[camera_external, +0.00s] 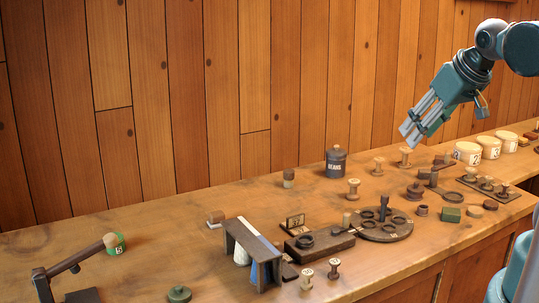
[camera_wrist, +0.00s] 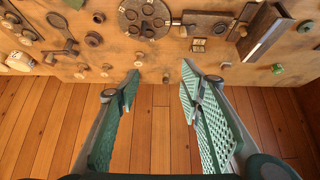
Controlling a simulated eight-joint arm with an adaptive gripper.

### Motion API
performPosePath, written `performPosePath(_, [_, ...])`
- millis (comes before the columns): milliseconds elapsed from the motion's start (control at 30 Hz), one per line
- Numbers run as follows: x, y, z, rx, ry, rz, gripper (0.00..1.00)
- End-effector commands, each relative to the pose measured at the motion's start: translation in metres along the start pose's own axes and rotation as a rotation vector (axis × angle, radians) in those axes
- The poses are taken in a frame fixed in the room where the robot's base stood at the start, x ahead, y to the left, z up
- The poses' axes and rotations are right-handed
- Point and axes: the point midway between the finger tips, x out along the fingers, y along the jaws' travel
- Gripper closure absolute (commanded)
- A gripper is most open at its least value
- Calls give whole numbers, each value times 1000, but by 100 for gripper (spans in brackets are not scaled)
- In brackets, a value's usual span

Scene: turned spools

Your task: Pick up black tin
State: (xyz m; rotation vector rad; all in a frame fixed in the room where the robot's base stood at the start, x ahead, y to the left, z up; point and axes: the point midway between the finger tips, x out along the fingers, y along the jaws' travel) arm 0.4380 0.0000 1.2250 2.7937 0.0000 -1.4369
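The black tin (camera_external: 336,162) is a dark lidded canister with pale lettering on its front, standing upright on the wooden bench near the back wall in the external view. In the wrist view I cannot clearly make out the tin among the small items by the bench's back edge. My gripper (camera_external: 413,131) hangs above the bench, to the right of the tin and higher, tilted down to the left. Its fingers are spread wide with nothing between them in the wrist view (camera_wrist: 160,72). It is apart from everything on the bench.
In front are a round holed tray (camera_external: 384,234) and a dark box with a ring (camera_external: 318,243). Pale tubs (camera_external: 467,153) stand at the right. The plank wall (camera_external: 230,90) rises behind.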

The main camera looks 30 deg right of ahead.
Motion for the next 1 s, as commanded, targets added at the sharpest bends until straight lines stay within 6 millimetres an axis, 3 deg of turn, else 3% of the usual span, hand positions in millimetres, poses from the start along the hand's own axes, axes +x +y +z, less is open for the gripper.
performPosePath(67, [0,0,0,0,0,0,62])
performPosePath(267, [0,0,0,0,0,0,39])
performPosePath(733, [2,1,-5,5,-3,2,39])
performPosePath(1000, [11,6,-29,30,-16,13,39])
